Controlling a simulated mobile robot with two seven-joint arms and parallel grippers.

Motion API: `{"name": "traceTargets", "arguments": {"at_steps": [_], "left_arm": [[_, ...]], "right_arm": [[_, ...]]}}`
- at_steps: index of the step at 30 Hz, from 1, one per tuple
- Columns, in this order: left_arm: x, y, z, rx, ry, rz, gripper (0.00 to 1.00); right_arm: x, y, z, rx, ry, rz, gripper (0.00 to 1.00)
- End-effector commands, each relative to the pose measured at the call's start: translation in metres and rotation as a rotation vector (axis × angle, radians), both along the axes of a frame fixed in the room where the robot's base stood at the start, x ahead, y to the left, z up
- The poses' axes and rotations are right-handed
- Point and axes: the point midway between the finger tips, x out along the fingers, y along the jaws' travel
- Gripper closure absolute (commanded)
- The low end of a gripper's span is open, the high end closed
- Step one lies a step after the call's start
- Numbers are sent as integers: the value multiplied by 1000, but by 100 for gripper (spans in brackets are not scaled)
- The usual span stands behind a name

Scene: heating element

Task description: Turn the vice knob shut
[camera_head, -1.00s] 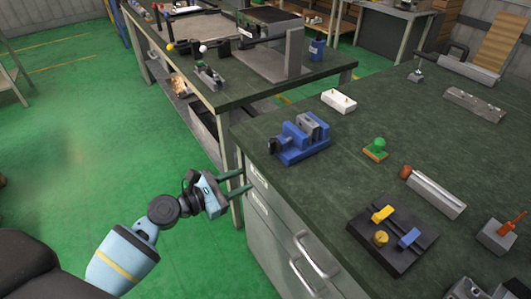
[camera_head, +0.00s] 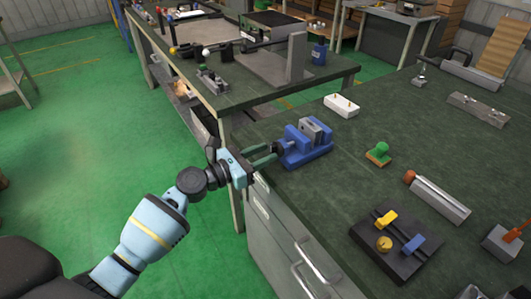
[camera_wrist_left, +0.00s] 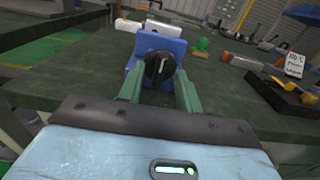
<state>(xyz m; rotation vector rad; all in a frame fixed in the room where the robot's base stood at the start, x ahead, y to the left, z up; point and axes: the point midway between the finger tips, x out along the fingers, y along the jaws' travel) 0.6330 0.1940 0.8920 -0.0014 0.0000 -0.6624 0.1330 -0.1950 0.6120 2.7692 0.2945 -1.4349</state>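The blue vice (camera_head: 306,143) with grey jaws stands near the left corner of the dark green bench top. Its black round knob (camera_wrist_left: 159,66) faces my left gripper and shows between the fingers in the left wrist view. In the head view the knob (camera_head: 279,147) is small and partly covered by the gripper. My left gripper (camera_head: 270,155) is open, its two green fingers spread to either side of the knob. I cannot tell whether they touch it. The vice also shows in the left wrist view (camera_wrist_left: 164,42). My right gripper is not in view.
The bench (camera_head: 345,185) also holds a white block (camera_head: 341,106), a green knob piece (camera_head: 378,153), a grey bar with an orange end (camera_head: 438,198) and a black fixture with yellow and blue parts (camera_head: 375,250). A drawer cabinet with handles is below the bench edge.

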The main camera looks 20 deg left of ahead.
Motion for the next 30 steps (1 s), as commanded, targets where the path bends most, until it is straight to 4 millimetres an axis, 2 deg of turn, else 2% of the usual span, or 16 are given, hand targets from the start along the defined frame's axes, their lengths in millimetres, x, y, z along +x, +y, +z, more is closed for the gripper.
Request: {"name": "traceTargets", "arguments": {"at_steps": [4,12,13,21,30], "left_arm": [[7,-6,0,1,0,0,65],[8,-7,0,2,0,0,65],[8,-7,0,2,0,0,67],[8,-7,0,1,0,0,100],[8,-7,-1,17,-12,0,100]], "right_arm": [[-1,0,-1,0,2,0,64],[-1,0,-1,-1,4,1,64],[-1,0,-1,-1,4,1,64],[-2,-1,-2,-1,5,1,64],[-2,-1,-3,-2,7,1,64]]}}
